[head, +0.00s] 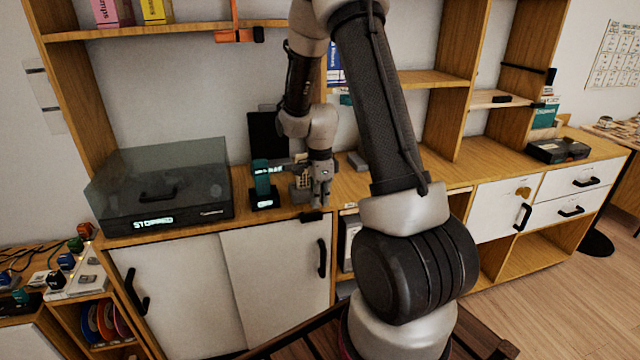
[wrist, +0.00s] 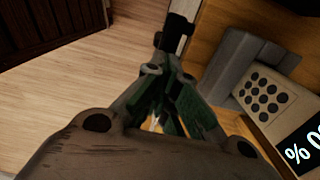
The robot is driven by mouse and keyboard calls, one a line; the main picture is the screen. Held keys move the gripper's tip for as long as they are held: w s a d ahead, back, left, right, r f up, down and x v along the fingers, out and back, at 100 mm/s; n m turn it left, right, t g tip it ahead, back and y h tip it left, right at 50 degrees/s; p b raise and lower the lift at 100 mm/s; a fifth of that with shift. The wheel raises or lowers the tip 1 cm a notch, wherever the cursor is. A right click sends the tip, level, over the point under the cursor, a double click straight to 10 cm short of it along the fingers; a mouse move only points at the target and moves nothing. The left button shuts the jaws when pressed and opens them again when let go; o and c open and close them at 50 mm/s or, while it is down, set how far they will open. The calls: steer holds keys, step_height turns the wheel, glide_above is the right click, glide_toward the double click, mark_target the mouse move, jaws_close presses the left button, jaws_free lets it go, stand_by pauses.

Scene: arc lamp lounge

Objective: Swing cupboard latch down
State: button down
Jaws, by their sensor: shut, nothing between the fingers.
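A small brass-coloured piece (head: 523,191), which looks like the cupboard latch, sits on the upper part of a white cupboard door (head: 492,212) at the right of the long wooden cabinet. A black bar handle (head: 522,217) is below it on the same door. The latch's exact angle is too small to tell. My gripper (head: 322,202) is well to the left of that door, pointing down by the counter's front edge. It is shut and empty; its fingers also show in the wrist view (wrist: 167,105). The latch is not visible in the wrist view.
A smoky-lidded record player (head: 165,190) and a teal-topped device (head: 264,185) stand left of my gripper. A black piece (head: 312,216) sits at the counter edge below it. Two drawers (head: 575,193) adjoin the white door. Wooden floor (head: 560,290) is clear at the right.

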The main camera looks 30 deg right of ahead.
mark_target(322, 219)
steer(key=shift+f, duration=1.3)
steer(key=shift+s+d+f, duration=0.1)
steer(key=shift+d+f, duration=0.15)
steer(key=shift+f, duration=0.15)
steer(key=shift+d+f, duration=0.1)
steer(key=shift+f, duration=3.15)
steer(key=s+d+r, duration=0.1)
steer(key=d+r, duration=0.1)
steer(key=d, duration=0.4)
steer(key=s+d+r, duration=0.2)
steer(key=d, duration=0.4)
steer(key=shift+s+d+r, duration=0.25)
steer(key=shift+r, duration=0.15)
